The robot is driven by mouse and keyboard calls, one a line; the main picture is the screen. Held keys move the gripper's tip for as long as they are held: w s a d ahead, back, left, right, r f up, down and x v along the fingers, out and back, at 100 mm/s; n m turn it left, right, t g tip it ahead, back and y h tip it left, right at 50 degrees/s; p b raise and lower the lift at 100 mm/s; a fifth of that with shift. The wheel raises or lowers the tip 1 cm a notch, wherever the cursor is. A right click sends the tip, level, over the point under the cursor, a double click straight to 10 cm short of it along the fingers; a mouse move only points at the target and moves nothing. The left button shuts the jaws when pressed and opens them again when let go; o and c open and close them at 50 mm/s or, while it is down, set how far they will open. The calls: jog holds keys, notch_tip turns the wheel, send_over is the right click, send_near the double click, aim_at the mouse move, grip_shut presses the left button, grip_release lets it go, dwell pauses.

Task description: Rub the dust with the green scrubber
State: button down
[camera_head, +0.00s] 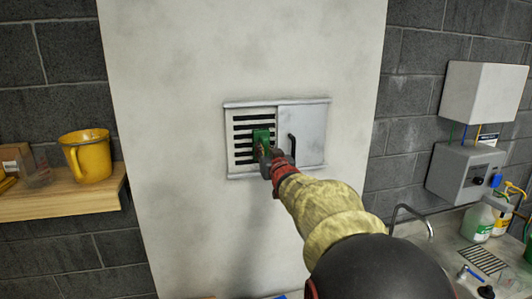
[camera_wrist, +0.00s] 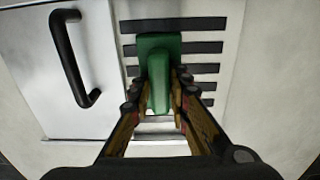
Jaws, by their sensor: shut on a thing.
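The green scrubber (camera_head: 261,137) is in front of the slotted vent (camera_head: 241,121) on the pale wall panel. In the wrist view the scrubber (camera_wrist: 159,62) has a wide head and a narrower grip, and its head covers the middle of the dark slots (camera_wrist: 203,47). My gripper (camera_wrist: 160,92) is shut on the scrubber's grip. In the head view my gripper (camera_head: 265,156) reaches up to the vent from the lower right. I cannot tell whether the head touches the slats. I cannot make out dust on the slots; grey smudges (camera_head: 178,68) show on the wall panel.
A sliding door with a black handle (camera_head: 292,147) sits right beside the vent; the handle (camera_wrist: 76,58) is at left in the wrist view. A wooden shelf (camera_head: 60,204) holds a yellow jug (camera_head: 87,156) at left. A sink counter with bottles (camera_head: 479,222) is at right.

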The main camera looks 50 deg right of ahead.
jog(key=s+d+p, duration=0.1)
jog(key=d+p, duration=0.1)
jog(key=shift+s+d+r+p, duration=0.1)
jog(key=shift+s+d+p, duration=0.25)
jog(key=shift+w+a+b, duration=0.4)
jog(key=shift+a+b, duration=0.3)
jog(key=shift+b, duration=0.25)
jog(key=shift+w+a+b, duration=0.4)
jog(key=shift+a+b, duration=0.3)
jog(key=shift+b, duration=0.2)
jog(key=shift+a, duration=0.1)
jog(key=shift+v, duration=2.95)
